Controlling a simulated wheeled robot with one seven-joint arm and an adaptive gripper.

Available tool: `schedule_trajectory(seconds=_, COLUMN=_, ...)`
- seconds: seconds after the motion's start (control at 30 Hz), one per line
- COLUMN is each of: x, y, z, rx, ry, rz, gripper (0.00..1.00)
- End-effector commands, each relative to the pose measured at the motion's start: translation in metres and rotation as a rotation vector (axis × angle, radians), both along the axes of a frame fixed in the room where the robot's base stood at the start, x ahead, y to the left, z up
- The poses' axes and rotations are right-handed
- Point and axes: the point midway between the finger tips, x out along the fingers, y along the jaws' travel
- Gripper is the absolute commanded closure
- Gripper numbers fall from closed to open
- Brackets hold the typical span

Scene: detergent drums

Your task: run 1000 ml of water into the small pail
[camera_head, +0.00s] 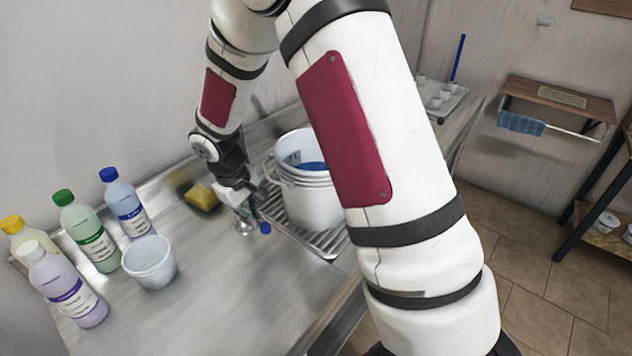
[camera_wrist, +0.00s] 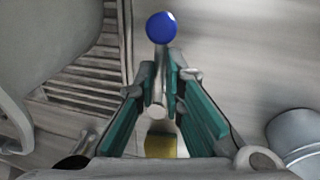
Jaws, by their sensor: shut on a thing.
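A white pail (camera_head: 312,205) stands on the slatted drain grate (camera_head: 328,240), with several rims or bands near its top. Something blue (camera_head: 312,166) shows inside it, and dark marks are on its inner wall. A smaller white tub (camera_head: 150,272) stands on the counter to the left; it also shows at the right of the wrist view (camera_wrist: 293,130). My gripper (camera_wrist: 159,78) is shut on the stem of a tap lever with a round blue knob (camera_wrist: 161,27); the knob also shows in the head view (camera_head: 265,228). No running water can be made out.
Bottles with yellow, white, green (camera_head: 88,235) and blue caps stand at the left. A yellow sponge (camera_head: 203,197) lies behind my gripper. A tray with small cups (camera_head: 440,97) is at the far end. The counter's front is clear. My arm covers part of the pail's right side.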

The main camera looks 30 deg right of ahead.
Motion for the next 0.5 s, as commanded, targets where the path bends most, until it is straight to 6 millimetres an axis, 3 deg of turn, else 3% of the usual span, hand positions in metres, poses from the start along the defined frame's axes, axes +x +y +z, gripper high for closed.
schedule_trajectory(seconds=0.03, x=-0.0016, y=-0.0070, z=-0.0042, rx=-0.008, ry=0.009, rz=-0.006, gripper=0.88)
schedule_trajectory(seconds=0.13, x=-0.0014, y=-0.0066, z=-0.0038, rx=-0.007, ry=0.008, rz=-0.006, gripper=0.67)
schedule_trajectory(seconds=0.5, x=0.0000, y=-0.0036, z=-0.0010, rx=-0.003, ry=0.002, rz=-0.004, gripper=0.67)
